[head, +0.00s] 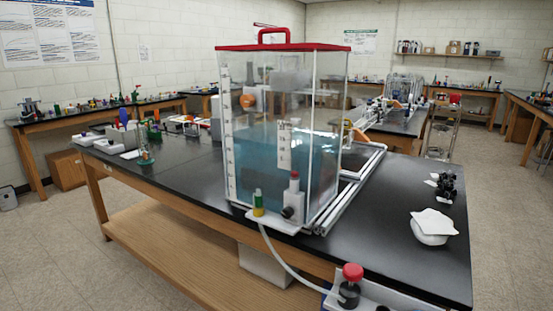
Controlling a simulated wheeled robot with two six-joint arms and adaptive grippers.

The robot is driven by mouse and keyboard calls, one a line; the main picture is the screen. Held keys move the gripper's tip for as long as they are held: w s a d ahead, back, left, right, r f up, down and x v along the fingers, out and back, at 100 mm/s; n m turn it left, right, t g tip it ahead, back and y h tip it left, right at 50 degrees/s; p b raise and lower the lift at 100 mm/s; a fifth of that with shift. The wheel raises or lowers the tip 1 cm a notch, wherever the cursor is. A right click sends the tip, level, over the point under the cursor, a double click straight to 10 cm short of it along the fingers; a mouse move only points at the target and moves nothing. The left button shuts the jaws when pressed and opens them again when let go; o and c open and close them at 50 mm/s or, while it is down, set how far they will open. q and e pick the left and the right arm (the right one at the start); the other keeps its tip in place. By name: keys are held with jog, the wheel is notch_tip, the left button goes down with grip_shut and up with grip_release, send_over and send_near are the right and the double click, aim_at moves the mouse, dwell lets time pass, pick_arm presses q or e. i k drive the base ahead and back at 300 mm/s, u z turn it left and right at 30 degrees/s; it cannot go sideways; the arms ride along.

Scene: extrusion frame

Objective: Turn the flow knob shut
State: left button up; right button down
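A clear tank (265,170) with a red lid (284,47) and blue liquid stands on the black bench. At its front base are a small red-topped fitting (294,183) with a dark round knob (288,212) and a green and yellow fitting (258,204). A pale hose (283,262) runs from there down to a red knob (352,271) on a dark body at the bottom edge. I cannot tell for certain which is the flow knob, or how far any is turned. Neither of my grippers is in view.
The black bench top (390,225) is clear right of the tank, up to a white bowl (432,228) and a small black device (446,187). Small lab items stand on the bench's left part, including a glass flask (145,156).

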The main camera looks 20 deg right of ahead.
aim_at(288, 212)
jog(key=z, duration=0.05)
jog(key=k, duration=0.2)
jog(key=z, duration=0.75)
